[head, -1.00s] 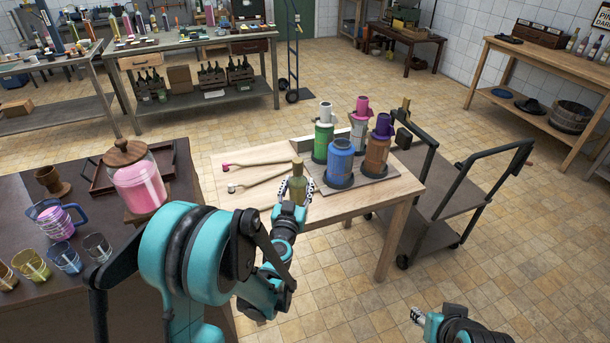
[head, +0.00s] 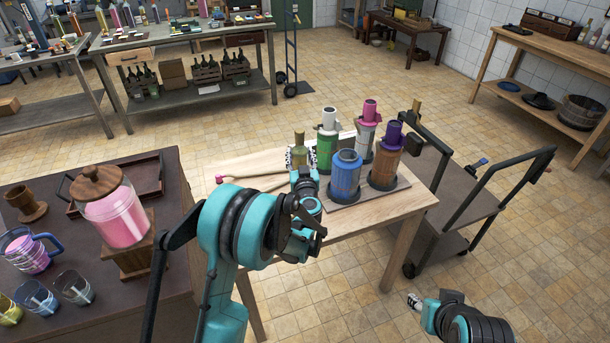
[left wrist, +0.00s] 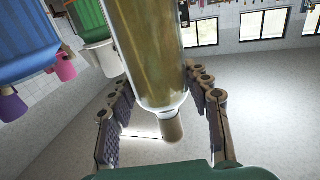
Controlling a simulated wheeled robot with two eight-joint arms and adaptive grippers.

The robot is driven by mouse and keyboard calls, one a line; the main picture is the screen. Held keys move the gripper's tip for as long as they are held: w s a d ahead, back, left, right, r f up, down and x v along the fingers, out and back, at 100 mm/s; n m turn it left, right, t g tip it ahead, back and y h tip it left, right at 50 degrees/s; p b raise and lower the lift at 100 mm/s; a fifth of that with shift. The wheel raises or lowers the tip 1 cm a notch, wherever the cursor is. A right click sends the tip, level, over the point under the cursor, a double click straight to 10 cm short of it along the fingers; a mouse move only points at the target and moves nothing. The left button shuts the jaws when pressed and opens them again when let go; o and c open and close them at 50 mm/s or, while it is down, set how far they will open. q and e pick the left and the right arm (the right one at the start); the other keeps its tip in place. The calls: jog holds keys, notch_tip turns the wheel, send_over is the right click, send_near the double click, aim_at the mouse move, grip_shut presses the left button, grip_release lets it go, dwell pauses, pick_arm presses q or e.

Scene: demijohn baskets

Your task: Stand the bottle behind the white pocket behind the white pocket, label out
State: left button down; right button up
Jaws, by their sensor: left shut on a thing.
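An olive-yellow corked bottle (head: 299,141) is upright in my left gripper (head: 301,158), beside the green holder on its left. In the left wrist view the bottle (left wrist: 150,50) is between the two fingers (left wrist: 165,120), its cork end pointing down the picture; no label shows on it. A white-grey pocket (head: 364,144) with a pink top stands at the back of the board on the table. The floor of the area behind it is partly hidden. My right gripper (head: 414,301) is low at the right, clear of the table; its jaws are too small to read.
Green with white top (head: 327,152), blue (head: 345,178) and brown with purple top (head: 385,164) holders crowd the board (head: 350,197). A pink-tipped stick (head: 245,178) lies left. A cart (head: 455,200) stands right of the table. A pink jar (head: 118,215) is on the brown table.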

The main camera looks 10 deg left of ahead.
pick_arm(q)
notch_tip(320, 180, down, 8)
jog(key=b, duration=0.2)
jog(key=shift+f+b, duration=0.25)
jog(key=shift+b, duration=0.15)
jog(key=shift+r, duration=0.1)
jog(key=c, duration=0.7)
grip_release()
